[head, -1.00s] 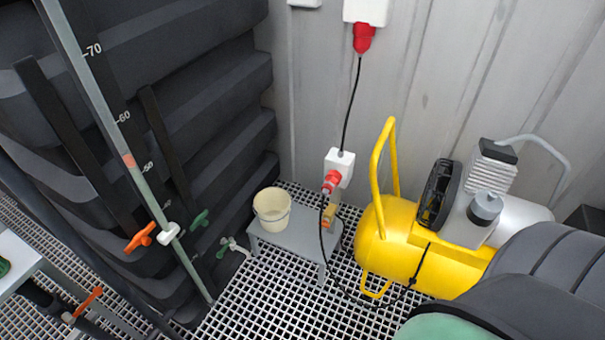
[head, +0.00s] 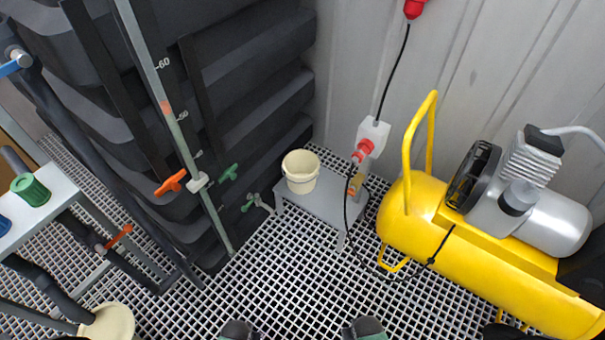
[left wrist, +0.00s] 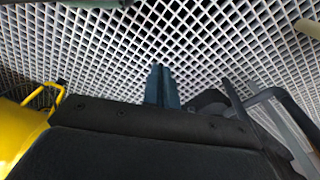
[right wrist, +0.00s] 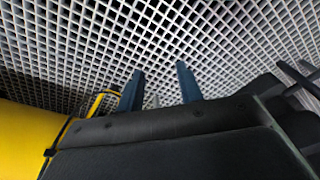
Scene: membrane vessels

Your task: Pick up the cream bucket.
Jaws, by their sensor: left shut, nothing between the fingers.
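A cream bucket (head: 300,172) stands upright on a low grey bench (head: 326,205) in the head view, close to the black ribbed tank. Its open top faces up and its handle hangs at the front. My left gripper (left wrist: 162,85) shows in the left wrist view with its fingers together and nothing between them, above the floor grating. My right gripper (right wrist: 161,84) shows in the right wrist view with its fingers apart and empty, also above grating. Neither gripper is at the bucket.
A yellow compressor (head: 486,255) stands right of the bench. A black cable hangs from the wall past a white socket box (head: 373,137). Valves, a gauge strip and the black tank (head: 250,90) are at left. A second cream container (head: 108,323) is at lower left. The grating before the bench is clear.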

